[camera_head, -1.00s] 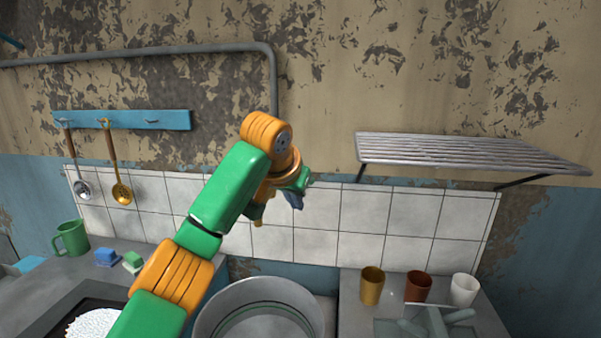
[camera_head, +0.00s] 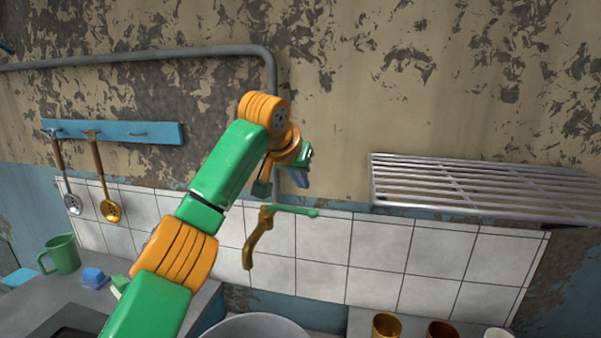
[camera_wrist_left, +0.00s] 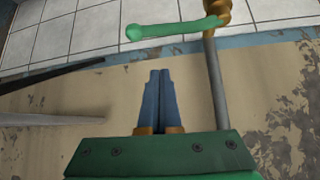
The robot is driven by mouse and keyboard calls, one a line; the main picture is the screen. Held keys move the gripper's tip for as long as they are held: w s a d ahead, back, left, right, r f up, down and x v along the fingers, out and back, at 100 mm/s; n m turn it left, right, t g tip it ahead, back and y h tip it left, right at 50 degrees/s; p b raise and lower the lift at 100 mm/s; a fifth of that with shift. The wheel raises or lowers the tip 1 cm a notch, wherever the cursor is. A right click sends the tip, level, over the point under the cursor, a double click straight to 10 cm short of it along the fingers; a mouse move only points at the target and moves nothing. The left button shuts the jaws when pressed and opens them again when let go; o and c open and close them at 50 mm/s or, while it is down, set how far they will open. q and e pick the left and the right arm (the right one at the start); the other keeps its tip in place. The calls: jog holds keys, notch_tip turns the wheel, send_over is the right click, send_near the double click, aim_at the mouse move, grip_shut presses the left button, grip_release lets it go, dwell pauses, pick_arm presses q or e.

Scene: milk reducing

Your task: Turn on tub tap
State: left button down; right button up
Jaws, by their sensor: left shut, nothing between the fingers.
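The tub tap (camera_head: 257,238) is a brass spout on the tiled wall at the lower end of the grey pipe. Its green lever handle (camera_head: 293,210) points to the right in the head view. In the left wrist view the green handle (camera_wrist_left: 172,29) lies across the top, joined to brass at the right. My left gripper (camera_head: 301,180), with blue fingers, is just above the handle in the head view. The closed fingers (camera_wrist_left: 158,72) are together and empty, apart from the handle in the wrist view. My right gripper is not in view.
A round metal tub (camera_head: 255,328) stands below the tap. A wire rack (camera_head: 480,190) is on the wall to the right. The pipe (camera_head: 271,85) runs down the wall behind my left wrist. Cups (camera_head: 386,326) stand at lower right, and a green mug (camera_head: 62,254) at left.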

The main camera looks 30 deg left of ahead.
pick_arm(q)
jog(key=d+p+x, duration=0.1)
jog(key=p+x, duration=0.1)
jog(key=x, duration=0.4)
jog(key=s, duration=0.1)
jog(key=s+b, duration=0.2)
jog(key=s, duration=0.1)
jog(key=shift+a+f, duration=0.25)
jog(key=shift+w, duration=0.15)
jog(key=shift+w+f, duration=0.1)
